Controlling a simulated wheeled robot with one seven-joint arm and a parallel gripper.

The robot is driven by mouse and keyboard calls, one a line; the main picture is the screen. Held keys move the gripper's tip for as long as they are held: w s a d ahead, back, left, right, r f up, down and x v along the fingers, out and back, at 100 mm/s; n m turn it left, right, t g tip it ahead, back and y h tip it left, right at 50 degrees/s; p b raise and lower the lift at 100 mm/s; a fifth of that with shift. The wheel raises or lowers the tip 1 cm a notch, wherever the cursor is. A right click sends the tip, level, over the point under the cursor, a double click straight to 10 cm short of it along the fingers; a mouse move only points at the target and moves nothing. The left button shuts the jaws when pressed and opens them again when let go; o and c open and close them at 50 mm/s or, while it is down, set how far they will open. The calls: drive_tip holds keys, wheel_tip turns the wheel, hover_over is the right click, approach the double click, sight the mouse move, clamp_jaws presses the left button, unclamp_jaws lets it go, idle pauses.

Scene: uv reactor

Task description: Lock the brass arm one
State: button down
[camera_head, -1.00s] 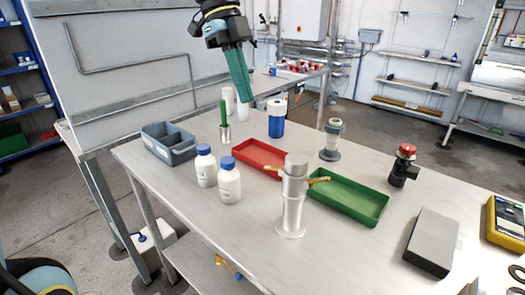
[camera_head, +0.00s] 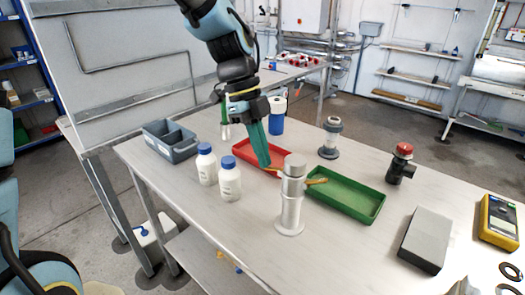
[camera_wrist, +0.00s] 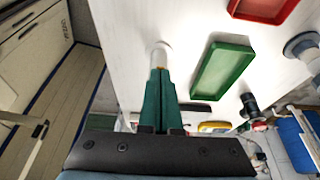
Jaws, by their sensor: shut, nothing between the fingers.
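The metal UV reactor (camera_head: 291,201) stands upright on the steel table, a silvery cylinder with a pale cap. One brass arm (camera_head: 317,181) sticks out from its right side, over the near edge of the green tray. A second brass arm (camera_head: 274,169) shows on its left side, near my gripper's tip. My gripper (camera_head: 265,163) has long green fingers, shut and empty, pointing down just left of the reactor's top.
A red tray (camera_head: 246,149) lies behind the gripper and a green tray (camera_head: 350,200) right of the reactor. Two blue-capped bottles (camera_head: 229,183) stand left. A grey block (camera_head: 425,240) and a yellow meter (camera_head: 498,222) lie right. The table's front is clear.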

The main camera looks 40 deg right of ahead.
drive_tip(key=shift+w+f+g, duration=0.15)
drive_tip(key=shift+f+g, duration=0.1)
drive_tip(key=shift+g, duration=0.35)
drive_tip(key=shift+s+d+f+g+h+b, duration=0.1)
drive_tip(key=shift+s+f+g+h+b, duration=0.15)
drive_tip(key=shift+f+g, duration=0.6)
drive_tip(key=shift+s+f+g+h+b, duration=0.25)
drive_tip(key=shift+f+g, duration=0.35)
drive_tip(key=shift+f, duration=0.4)
drive_tip(key=shift+s+d+f+g+h+b, duration=0.1)
drive_tip(key=shift+s+f+g+h+b, duration=0.15)
drive_tip(key=shift+f+g, duration=0.6)
drive_tip(key=shift+s+f, duration=0.1)
drive_tip(key=shift+f, duration=0.1)
drive_tip(key=shift+r, duration=0.1)
idle(0.5)
drive_tip(key=shift+r+p, duration=0.65)
drive_tip(key=shift+r, duration=0.05)
